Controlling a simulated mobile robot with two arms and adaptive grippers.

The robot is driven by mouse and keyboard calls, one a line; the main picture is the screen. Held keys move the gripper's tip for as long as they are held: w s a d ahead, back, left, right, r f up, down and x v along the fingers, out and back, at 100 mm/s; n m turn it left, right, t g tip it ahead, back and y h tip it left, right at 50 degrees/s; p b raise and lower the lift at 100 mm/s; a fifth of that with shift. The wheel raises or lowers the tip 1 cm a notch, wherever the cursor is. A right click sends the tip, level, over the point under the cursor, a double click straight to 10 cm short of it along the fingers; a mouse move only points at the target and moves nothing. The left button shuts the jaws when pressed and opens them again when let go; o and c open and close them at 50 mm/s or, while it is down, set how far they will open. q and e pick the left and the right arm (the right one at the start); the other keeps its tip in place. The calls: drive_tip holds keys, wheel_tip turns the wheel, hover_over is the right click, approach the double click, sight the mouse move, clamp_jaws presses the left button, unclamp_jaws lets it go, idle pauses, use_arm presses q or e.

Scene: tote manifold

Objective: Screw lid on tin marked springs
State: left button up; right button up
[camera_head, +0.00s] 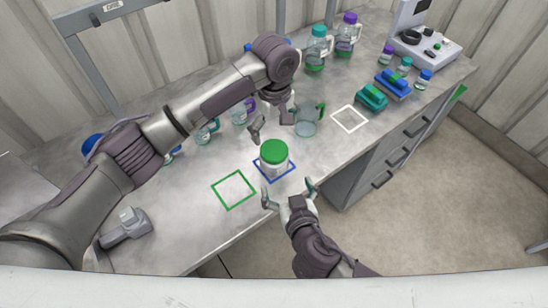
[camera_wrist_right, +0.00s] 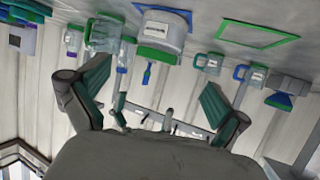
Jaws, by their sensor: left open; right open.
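A white tin (camera_head: 275,168) with a green lid (camera_head: 274,150) on its top stands upright inside the blue square outline (camera_head: 262,175) on the bench. In the right wrist view the tin (camera_wrist_right: 158,36) hangs upside down in the picture, with the green lid (camera_wrist_right: 155,54) at its lower end; its label is too small to read. My left gripper (camera_head: 274,122) is open, just behind and above the tin. My right gripper (camera_head: 288,191) is open in front of the tin, apart from it; its two fingers (camera_wrist_right: 155,98) show wide apart and empty in the wrist view.
An empty green square outline (camera_head: 233,190) lies left of the tin. A clear jug with a green handle (camera_head: 306,124) stands close behind right, near a white square outline (camera_head: 349,118). Jars, teal and blue boxes (camera_head: 372,97) and a scale (camera_head: 425,45) stand farther right.

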sight(274, 156)
use_arm(q)
drive_tip(key=shift+w+a+f, duration=0.1)
drive_tip(key=shift+w, duration=0.15)
use_arm(e)
drive_tip(key=x, duration=1.2)
drive_tip(key=shift+w+a+f, duration=0.1)
drive_tip(key=shift+w+f, duration=0.05)
drive_tip(key=shift+w, duration=0.2)
use_arm(q)
drive_tip(key=shift+s, duration=0.1)
use_arm(e)
drive_tip(key=shift+w+a+f, duration=0.15)
drive_tip(key=shift+w+f, duration=0.15)
drive_tip(key=shift+w, duration=0.25)
drive_tip(key=c, duration=1.8)
clamp_jaws()
use_arm(q)
drive_tip(key=m, duration=0.4)
drive_tip(key=shift+m, duration=0.3)
drive_tip(key=m, duration=0.4)
